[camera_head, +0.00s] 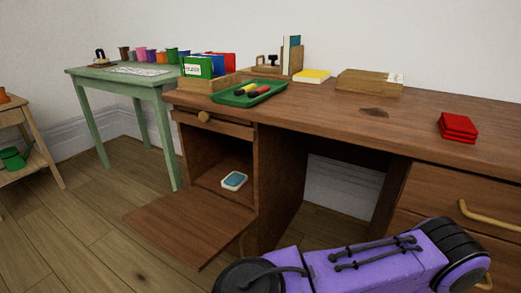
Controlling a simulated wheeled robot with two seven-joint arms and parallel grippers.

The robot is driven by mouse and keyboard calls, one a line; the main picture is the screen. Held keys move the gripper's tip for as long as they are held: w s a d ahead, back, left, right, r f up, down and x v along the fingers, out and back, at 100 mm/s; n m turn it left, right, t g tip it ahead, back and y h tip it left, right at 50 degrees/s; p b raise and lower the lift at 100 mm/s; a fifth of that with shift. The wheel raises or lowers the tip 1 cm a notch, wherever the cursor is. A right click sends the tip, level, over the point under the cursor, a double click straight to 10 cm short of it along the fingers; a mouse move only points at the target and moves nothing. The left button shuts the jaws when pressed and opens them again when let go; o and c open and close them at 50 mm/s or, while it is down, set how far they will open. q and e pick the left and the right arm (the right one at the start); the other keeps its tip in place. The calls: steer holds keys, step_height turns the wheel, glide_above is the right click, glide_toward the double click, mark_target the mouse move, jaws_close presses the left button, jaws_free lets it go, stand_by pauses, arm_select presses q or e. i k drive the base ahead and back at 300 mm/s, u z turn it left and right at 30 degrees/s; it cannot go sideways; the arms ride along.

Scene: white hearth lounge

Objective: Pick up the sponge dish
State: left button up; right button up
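A small white dish with a blue top (234,180), which looks like the sponge dish, lies on the floor of the open cabinet compartment (215,150) in the brown desk's left pedestal. The compartment's brown door (190,222) is folded down and reaches out to the front left. The dish is in plain view and nothing touches it from above. Neither of my grippers shows in this view. A purple and black part of my own body fills the bottom right.
The brown desk top (330,110) holds a green tray (232,102) with markers, a wooden folder box (200,85), a yellow pad (312,76) and a red stack (457,127). A green table (130,85) stands behind left. The wooden floor (75,235) at the left is clear.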

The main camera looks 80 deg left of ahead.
mark_target(233, 181)
steer(key=u, duration=0.05)
steer(key=k, duration=1.1)
steer(key=u, duration=0.2)
